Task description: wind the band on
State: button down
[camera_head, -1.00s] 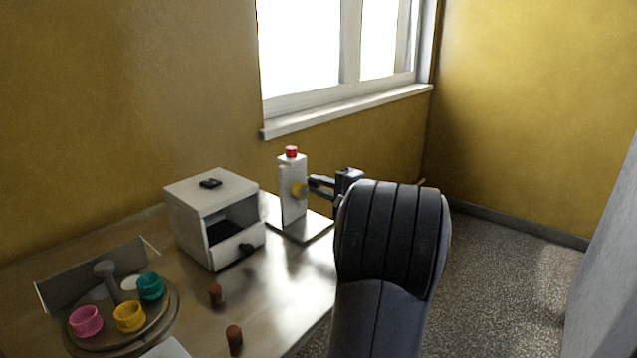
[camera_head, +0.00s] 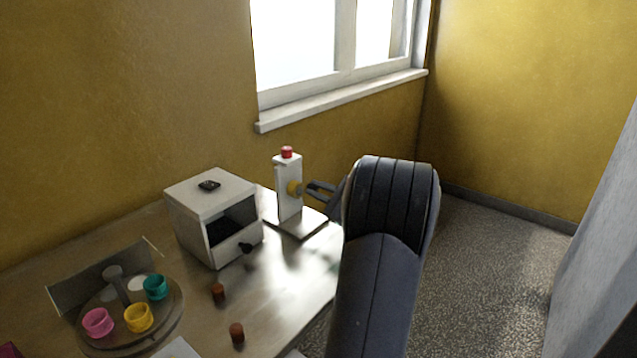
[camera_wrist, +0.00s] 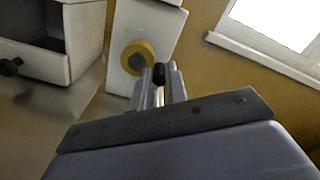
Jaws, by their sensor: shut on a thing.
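A white upright post (camera_head: 288,205) with a red button (camera_head: 287,153) on top stands on a flat base plate at the back right of the table. A yellow wheel (camera_head: 294,188) with a grey hub is on the post's side; it also shows in the wrist view (camera_wrist: 128,51). My gripper (camera_head: 311,190) is just right of the wheel. In the wrist view my gripper (camera_wrist: 160,78) is shut on a small dark handle (camera_wrist: 159,75) beside the wheel. How the handle joins the wheel is hidden. I cannot make out a band.
A white box (camera_head: 210,191) with an open front and dark knob stands left of the post. A round turntable (camera_head: 128,342) holds pink, yellow and teal cups at the front left. Two brown pegs (camera_head: 218,291) (camera_head: 237,333) stand on the table. A window is behind.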

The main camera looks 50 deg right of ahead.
jog(key=shift+f+m+p, duration=0.2)
jog(key=shift+m+p, duration=0.2)
jog(key=shift+m, duration=0.4)
jog(key=shift+f, duration=0.1)
jog(key=c, duration=1.4)
grip_release()
jog(key=shift+s, duration=0.1)
jog(key=s, duration=0.7)
jog(key=s+d, duration=0.1)
jog(key=s, duration=0.2)
jog(key=shift+s, duration=0.3)
